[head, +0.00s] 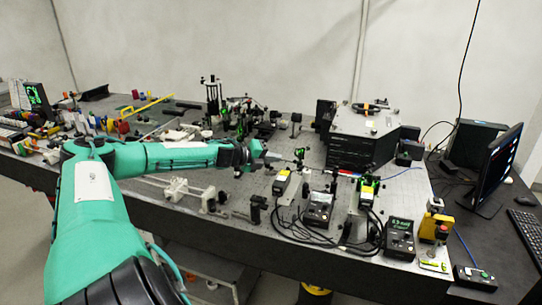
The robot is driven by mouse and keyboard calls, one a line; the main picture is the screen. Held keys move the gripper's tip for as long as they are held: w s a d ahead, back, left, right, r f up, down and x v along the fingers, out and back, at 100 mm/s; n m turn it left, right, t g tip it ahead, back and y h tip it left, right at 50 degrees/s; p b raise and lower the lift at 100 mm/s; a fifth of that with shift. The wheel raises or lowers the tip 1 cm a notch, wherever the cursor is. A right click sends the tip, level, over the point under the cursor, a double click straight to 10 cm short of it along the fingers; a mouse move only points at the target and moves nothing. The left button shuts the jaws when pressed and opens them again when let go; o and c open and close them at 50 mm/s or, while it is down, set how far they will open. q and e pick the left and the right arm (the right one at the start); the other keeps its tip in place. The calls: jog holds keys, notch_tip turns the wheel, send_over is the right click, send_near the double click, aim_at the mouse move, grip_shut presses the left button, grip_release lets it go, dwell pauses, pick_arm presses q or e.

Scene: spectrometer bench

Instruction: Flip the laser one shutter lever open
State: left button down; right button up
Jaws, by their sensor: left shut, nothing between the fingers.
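My left gripper (270,157) is at the end of the green arm that comes in from the left, above the middle of the optical bench (345,265). Its fingers are shut and appear empty. Just below and right of it stands a small black laser-like unit with a yellow label (282,181). A similar unit with a yellow label (367,191) stands farther right. I cannot tell which is laser one. The shutter lever is too small to make out, and I cannot tell whether the gripper touches anything. My right gripper is not in view.
Two black control boxes (318,208) (399,238) and loose cables lie along the bench front. A large dark instrument (362,137) stands at the back right. Optical mounts crowd the area behind the gripper. A monitor (496,168) stands on the right desk.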

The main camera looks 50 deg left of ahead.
pick_arm(q)
jog(key=shift+s+d+r+b, duration=0.15)
jog(key=shift+s+r+b, duration=0.35)
jog(key=shift+s+b, duration=0.1)
dwell(0.3)
